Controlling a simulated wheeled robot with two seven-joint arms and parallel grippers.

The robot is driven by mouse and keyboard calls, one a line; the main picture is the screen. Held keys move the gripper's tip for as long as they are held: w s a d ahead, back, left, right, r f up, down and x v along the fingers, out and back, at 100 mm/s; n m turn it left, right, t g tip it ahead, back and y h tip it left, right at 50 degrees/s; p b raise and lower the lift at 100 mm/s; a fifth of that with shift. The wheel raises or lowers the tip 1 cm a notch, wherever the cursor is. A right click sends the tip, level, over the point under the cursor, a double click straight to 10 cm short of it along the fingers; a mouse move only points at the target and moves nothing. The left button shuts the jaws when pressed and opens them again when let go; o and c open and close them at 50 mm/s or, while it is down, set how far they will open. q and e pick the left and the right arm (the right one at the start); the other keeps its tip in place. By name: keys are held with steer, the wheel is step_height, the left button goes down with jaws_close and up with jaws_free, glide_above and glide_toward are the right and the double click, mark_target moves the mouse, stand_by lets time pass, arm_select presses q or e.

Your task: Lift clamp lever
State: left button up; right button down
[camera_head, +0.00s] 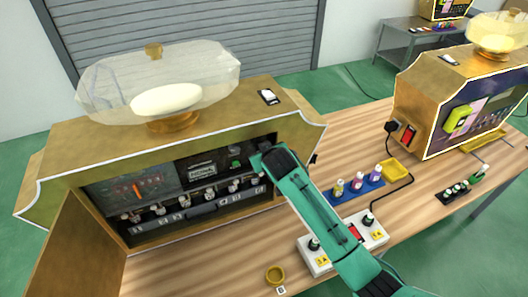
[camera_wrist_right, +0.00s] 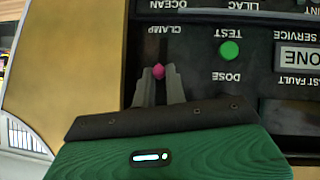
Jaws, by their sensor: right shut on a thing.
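The clamp lever's pink knob (camera_wrist_right: 158,72) shows in the right wrist view below the upside-down label CLAMP. My right gripper (camera_wrist_right: 158,78) is shut on this knob, with one finger on each side of it. In the head view my right arm reaches to the upper right of the open compartment (camera_head: 190,185) of the near gold machine (camera_head: 300,112). The lever and fingertips cannot be made out there. My left gripper is in neither view.
On the panel, a green TEST button (camera_wrist_right: 229,50) sits beside the lever. A blue tray (camera_head: 345,198) with small bottles, a yellow tray (camera_head: 396,169) and a white control box (camera_head: 315,258) stand right. A small gold cup (camera_head: 275,274) stands in front.

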steer(key=c, duration=1.5)
jaws_free()
steer(key=b+v, duration=0.3)
steer(key=v, duration=1)
steer(key=shift+s+r, duration=0.25)
steer(key=shift+s, duration=0.05)
steer(key=shift+d, duration=0.1)
